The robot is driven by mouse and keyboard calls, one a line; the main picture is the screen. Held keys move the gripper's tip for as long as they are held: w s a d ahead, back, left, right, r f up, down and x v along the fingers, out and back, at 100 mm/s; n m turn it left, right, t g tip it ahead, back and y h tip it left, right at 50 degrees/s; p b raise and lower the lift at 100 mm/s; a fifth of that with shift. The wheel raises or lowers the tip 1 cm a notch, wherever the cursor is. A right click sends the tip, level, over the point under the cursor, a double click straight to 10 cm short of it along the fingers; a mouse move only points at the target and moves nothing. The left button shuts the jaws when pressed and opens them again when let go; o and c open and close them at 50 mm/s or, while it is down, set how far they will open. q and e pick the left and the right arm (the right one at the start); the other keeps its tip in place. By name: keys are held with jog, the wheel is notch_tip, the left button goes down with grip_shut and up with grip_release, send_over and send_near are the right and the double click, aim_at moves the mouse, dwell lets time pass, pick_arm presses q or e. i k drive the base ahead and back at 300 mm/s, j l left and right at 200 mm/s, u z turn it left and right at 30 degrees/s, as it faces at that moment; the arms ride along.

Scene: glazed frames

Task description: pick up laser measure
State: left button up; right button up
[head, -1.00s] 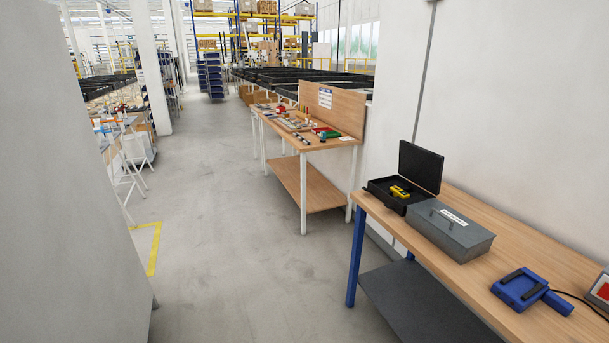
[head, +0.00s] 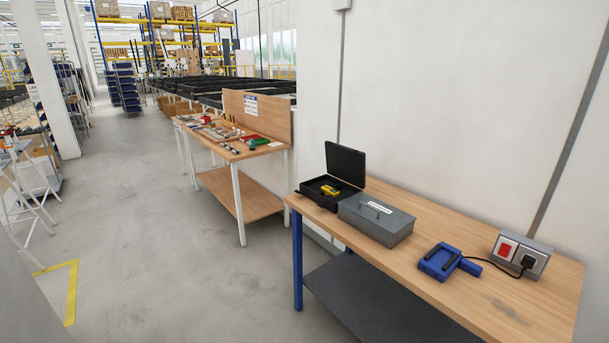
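A small yellow and black device (head: 330,190), which looks like the laser measure, lies in an open black case (head: 307,194). The case stands at the left end of a wooden workbench (head: 490,296) with blue legs, its lid raised at the back. A closed grey metal box (head: 377,219) with a handle and a white label stands right beside the case and hides part of its front right side. Neither of my grippers shows in the head view.
A blue tool or cradle (head: 447,262) is cabled to a socket box (head: 521,256) on the bench. Another wooden table (head: 240,152) with several tools stands farther back. Grey floor (head: 150,220) is open to the left. A white wall (head: 480,100) rises behind the bench.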

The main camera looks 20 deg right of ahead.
aim_at(329, 190)
jog(key=i+z, duration=0.15)
jog(key=z, duration=0.25)
jog(key=i+j+z, duration=0.15)
jog(key=z, duration=0.25)
jog(key=i+j+z, duration=0.1)
jog(key=z, duration=0.3)
jog(key=i+j+z, duration=0.1)
jog(key=z, duration=0.3)
jog(key=i+j+z, duration=0.15)
jog(key=j, duration=0.4)
jog(key=i+j+z, duration=0.1)
jog(key=i+j, duration=0.15)
jog(key=j, duration=0.35)
jog(key=i+j+z, duration=0.15)
jog(key=j, duration=0.45)
jog(key=i+j+z, duration=0.15)
jog(key=j, duration=0.5)
jog(key=i+j+z, duration=0.1)
jog(key=j, duration=0.5)
jog(key=j+z, duration=0.15)
jog(key=j, duration=0.5)
jog(key=i, duration=0.05)
